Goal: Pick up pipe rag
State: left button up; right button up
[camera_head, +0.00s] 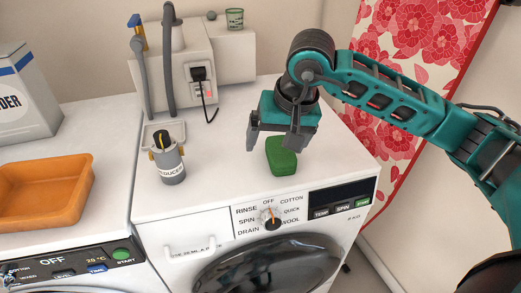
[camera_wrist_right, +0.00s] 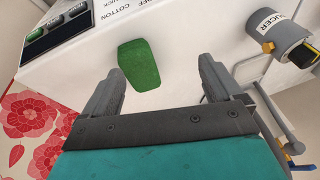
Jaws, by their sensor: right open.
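A small green rounded block (camera_head: 281,156) lies on top of the right washing machine, near its front edge. It is the only loose thing by my gripper, and I cannot tell whether it is the pipe rag; I see no plain cloth. My right gripper (camera_head: 273,146) is open and empty, above and just behind the block, fingers pointing down. My left gripper is out of view.
A grey reducer canister (camera_head: 168,162) stands to the left on the same machine. An orange tray (camera_head: 45,218) and a powder box (camera_head: 25,98) sit on the left machine.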

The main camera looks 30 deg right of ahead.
aim_at(282, 150)
jog(key=w+d+f+h, duration=0.1)
jog(key=w+d+f, duration=0.1)
jog(key=w+d+f+h, duration=0.1)
jog(key=w+d+f, duration=0.1)
jog(key=shift+d+f+n+t, duration=0.15)
jog(key=shift+n+t, duration=0.15)
jog(key=shift+n, duration=0.1)
jog(key=shift+x, duration=2.95)
jog(key=shift+d, duration=0.15)
jog(key=shift+c, duration=0.3)
jog(key=c, duration=1)
